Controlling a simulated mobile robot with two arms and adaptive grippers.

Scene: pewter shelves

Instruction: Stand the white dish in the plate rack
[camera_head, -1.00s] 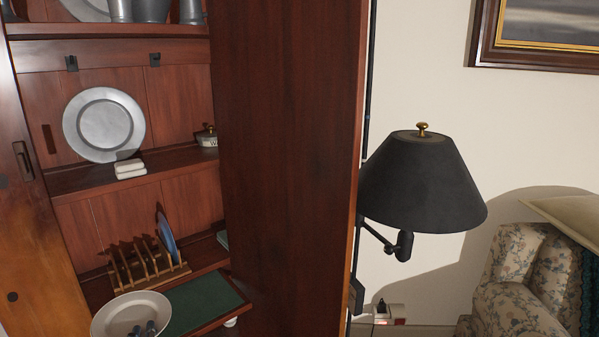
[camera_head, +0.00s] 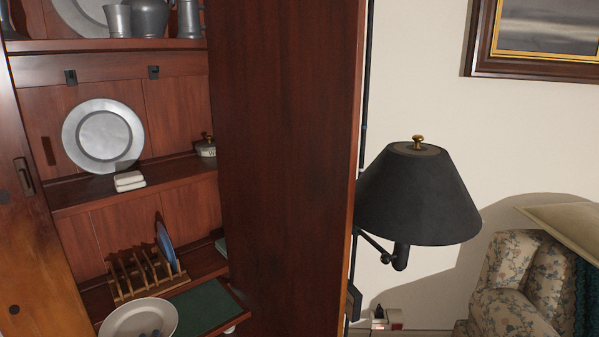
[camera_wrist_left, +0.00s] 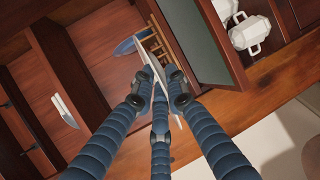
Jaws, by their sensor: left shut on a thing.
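The white dish (camera_head: 122,318) is at the bottom edge of the head view, its face towards the camera, in front of the rack. My left gripper (camera_wrist_left: 161,92) is shut on the dish, which shows nearly edge-on between the fingers in the left wrist view (camera_wrist_left: 159,108). Only dark fingertips show against the dish in the head view. The wooden plate rack (camera_head: 124,285) stands on the lower shelf with upright pegs. A blue plate (camera_head: 165,243) stands in its right end. Dish and rack overlap in the wrist view; I cannot tell whether they touch. My right gripper is not in view.
A green-topped board (camera_head: 205,307) lies right of the dish. A tall cabinet door (camera_head: 285,170) bounds the right. A pewter plate (camera_head: 104,137) and a small white block (camera_head: 129,181) are on the shelf above.

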